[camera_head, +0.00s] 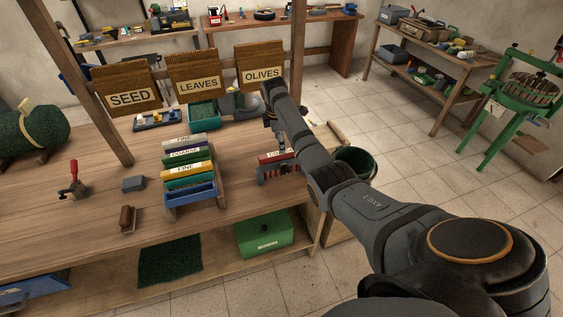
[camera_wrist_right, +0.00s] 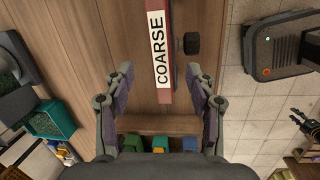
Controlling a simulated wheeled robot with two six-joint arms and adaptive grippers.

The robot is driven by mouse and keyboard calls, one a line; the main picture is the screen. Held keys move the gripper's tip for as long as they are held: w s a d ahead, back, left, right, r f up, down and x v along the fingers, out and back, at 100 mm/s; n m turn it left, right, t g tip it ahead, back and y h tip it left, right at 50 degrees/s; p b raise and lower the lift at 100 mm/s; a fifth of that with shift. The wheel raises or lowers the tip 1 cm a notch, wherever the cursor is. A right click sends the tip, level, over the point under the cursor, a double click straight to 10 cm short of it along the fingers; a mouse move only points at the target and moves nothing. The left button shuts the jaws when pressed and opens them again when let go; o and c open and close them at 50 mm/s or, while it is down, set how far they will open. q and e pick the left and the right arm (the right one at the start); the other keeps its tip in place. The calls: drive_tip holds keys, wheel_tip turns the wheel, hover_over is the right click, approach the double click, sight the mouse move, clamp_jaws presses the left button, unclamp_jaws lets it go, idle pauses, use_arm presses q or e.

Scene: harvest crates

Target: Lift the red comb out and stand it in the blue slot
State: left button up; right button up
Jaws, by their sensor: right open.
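The red comb (camera_head: 276,157) with a white label is at the right part of the wooden bench, partly hidden by my right arm. In the right wrist view the comb (camera_wrist_right: 167,92) shows its label, COARSE. My right gripper (camera_wrist_right: 160,78) is open and empty, with the comb's near end between its fingers in the picture; I see no contact. In the head view the fingers are mostly hidden by the arm. My left gripper is not in view.
Signs for SEED (camera_head: 129,98), LEAVES (camera_head: 198,85) and OLIVES (camera_head: 263,73) stand along the back, with a teal bin (camera_head: 204,118) below. A grey block (camera_head: 133,184) and a brown-handled brush (camera_head: 127,218) lie left of the rack. A dark bucket (camera_head: 357,161) is to the right.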

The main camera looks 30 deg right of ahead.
drive_tip(key=shift+f, duration=0.2)
drive_tip(key=f, duration=0.1)
drive_tip(key=f+p, duration=0.1)
drive_tip(key=f, duration=0.2)
drive_tip(key=shift+w+d, duration=0.1)
drive_tip(key=shift+d, duration=0.2)
drive_tip(key=shift+w+d+f, duration=0.1)
drive_tip(key=shift+f, duration=0.3)
clamp_jaws()
drive_tip(key=shift+r, duration=0.1)
